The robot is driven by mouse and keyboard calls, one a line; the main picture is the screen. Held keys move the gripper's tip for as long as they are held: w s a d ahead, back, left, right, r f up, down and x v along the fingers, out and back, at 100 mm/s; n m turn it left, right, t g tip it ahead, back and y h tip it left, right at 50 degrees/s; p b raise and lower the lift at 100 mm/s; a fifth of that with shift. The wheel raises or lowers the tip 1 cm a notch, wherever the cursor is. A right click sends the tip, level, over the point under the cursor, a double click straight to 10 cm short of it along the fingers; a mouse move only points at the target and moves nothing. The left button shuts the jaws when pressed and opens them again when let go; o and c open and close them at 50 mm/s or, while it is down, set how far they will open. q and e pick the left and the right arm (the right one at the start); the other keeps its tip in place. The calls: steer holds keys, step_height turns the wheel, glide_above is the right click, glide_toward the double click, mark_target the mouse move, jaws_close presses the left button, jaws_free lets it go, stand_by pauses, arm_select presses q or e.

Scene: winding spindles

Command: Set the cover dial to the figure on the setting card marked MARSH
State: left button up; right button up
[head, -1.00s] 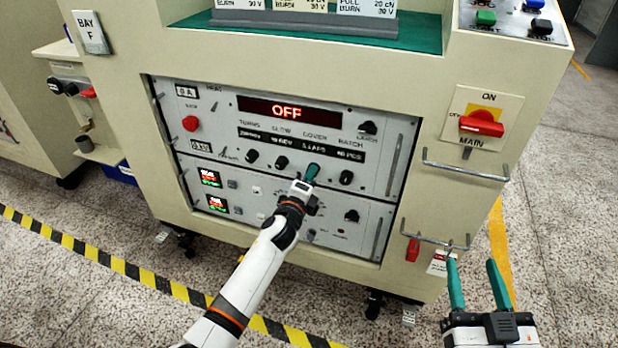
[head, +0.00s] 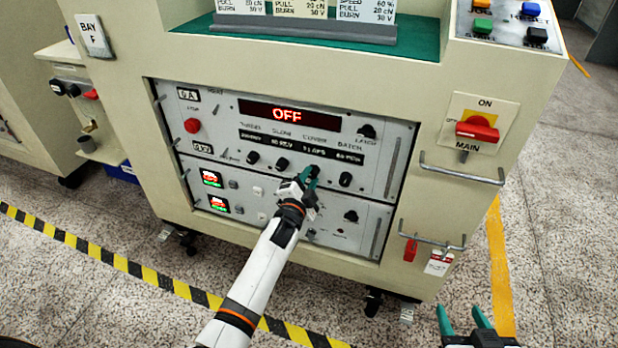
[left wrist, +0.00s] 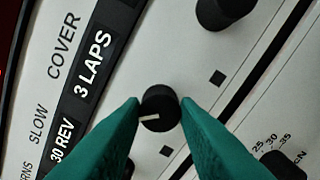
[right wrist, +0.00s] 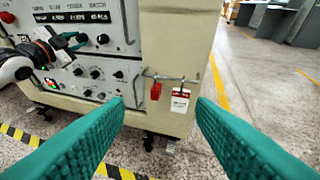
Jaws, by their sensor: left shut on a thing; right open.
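The cover dial (left wrist: 160,107) is a black knob with a white pointer line. My left gripper (left wrist: 160,103) has its green fingers shut on its sides. In the head view, the left gripper (head: 310,177) is at the panel's lower knob row, largely hiding the dial. The cover window (left wrist: 95,82) reads 3 LAPS in the left wrist view. The setting cards (head: 301,8) stand in a rack on top; their upper parts are cut off, so no MARSH name shows. My right gripper (head: 459,318) is open and empty, low at the right; it also shows in the right wrist view (right wrist: 160,105).
The red display (head: 287,114) reads OFF. The batch knob (head: 346,180) sits just right of the cover dial. Striped tape (head: 120,263) crosses the floor.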

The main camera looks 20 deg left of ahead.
arm_select(q)
steer(key=shift+n, duration=0.4)
arm_select(e)
steer(key=shift+s+d+f+g, duration=0.2)
steer(key=shift+s+f+g, duration=0.1)
steer(key=shift+f+g, duration=0.1)
arm_select(q)
steer(key=o, duration=1)
steer(key=shift+c, duration=0.2)
steer(key=shift+s, duration=0.15)
steer(key=s+p, duration=0.3)
steer(key=s, duration=0.8)
steer(key=shift+s+a, duration=0.2)
steer(key=shift+s, duration=0.2)
arm_select(e)
steer(key=s+d+f+g+h, duration=0.2)
steer(key=s+d+f+g, duration=0.2)
steer(key=s, duration=0.8)
step_height(320, 180, down, 2)
steer(key=g, duration=0.4)
steer(key=shift+d+m+g+h, duration=0.15)
steer(key=shift+m+g+h, duration=0.15)
steer(key=shift+f, duration=0.1)
